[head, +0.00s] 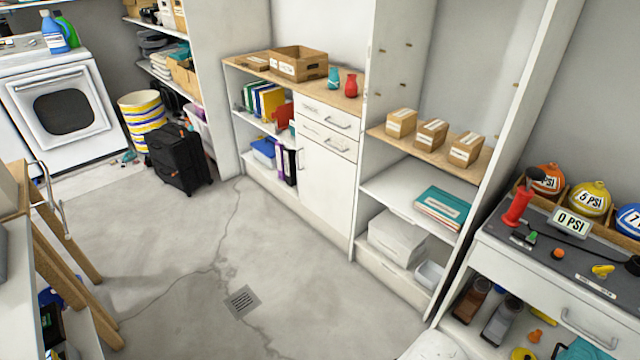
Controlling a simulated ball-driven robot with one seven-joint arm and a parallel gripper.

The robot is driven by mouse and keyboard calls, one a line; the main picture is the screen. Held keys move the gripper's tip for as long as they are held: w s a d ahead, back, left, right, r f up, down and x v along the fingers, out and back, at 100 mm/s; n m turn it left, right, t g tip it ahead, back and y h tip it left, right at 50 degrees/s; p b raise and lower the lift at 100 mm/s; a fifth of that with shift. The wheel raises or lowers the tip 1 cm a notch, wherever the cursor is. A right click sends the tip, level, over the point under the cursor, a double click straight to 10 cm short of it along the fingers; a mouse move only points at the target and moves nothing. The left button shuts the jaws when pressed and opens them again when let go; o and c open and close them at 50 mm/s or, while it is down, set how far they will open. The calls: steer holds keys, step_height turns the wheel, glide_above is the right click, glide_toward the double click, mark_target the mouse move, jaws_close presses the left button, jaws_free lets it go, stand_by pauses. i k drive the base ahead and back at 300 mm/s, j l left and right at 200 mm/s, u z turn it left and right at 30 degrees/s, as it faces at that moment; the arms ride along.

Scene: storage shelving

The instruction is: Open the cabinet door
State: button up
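The cabinet (309,82) is a low unit with a wooden top, standing against the back wall in the middle of the head view. Its white door (325,193) is below two drawers with bar handles, on the unit's right side. The door looks closed and flush with the front. My gripper is not in view.
Open floor with a drain (242,301) lies before the cabinet. A tall shelf (405,200) adjoins it on the right, then a workbench (560,240). A black suitcase (178,160) stands to the left. A wooden-legged table (60,250) is at the left edge.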

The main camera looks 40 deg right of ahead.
mark_target(327, 179)
steer(key=i+l+z, duration=0.15)
steer(key=i, duration=0.6)
steer(key=i+z, duration=0.2)
steer(key=i, duration=0.55)
steer(key=i+z, duration=0.15)
steer(key=i, duration=0.6)
steer(key=i+j+z, duration=0.15)
steer(key=i, duration=0.6)
